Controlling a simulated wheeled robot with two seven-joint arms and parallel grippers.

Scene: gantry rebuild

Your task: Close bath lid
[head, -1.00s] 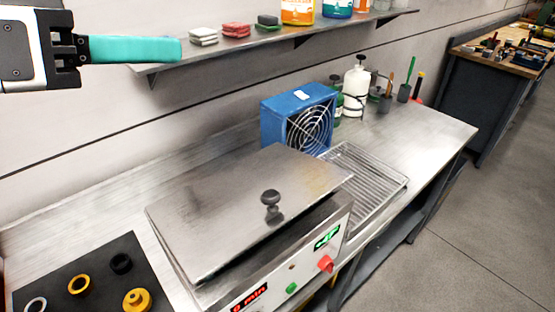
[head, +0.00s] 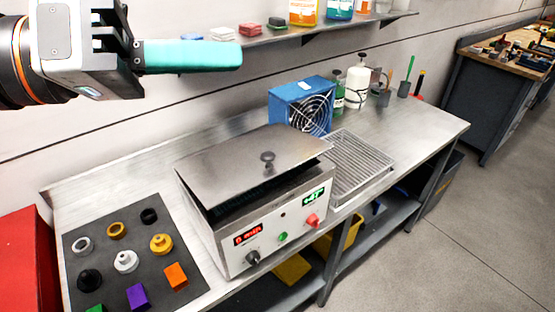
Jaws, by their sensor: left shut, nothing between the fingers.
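The bath (head: 290,222) is a steel box with a white front panel, displays and knobs, standing on the steel bench. Its flat grey lid (head: 225,165), with a black knob (head: 267,157), lies over the top. The lid is slightly tilted, and a dark gap shows between its front edge and the bath's rim. My left gripper (head: 240,55) enters at the upper left, with teal fingers shut and empty. In the picture it is above the lid and apart from it, in front of the wall and shelf. My right gripper is not in view.
A dark mat (head: 105,265) with rings and coloured blocks lies left of the bath. A blue fan unit (head: 300,105) stands behind it, and a wire rack (head: 358,163) lies to its right. A wall shelf (head: 330,30) holds sponges and bottles. A red box (head: 30,262) is at far left.

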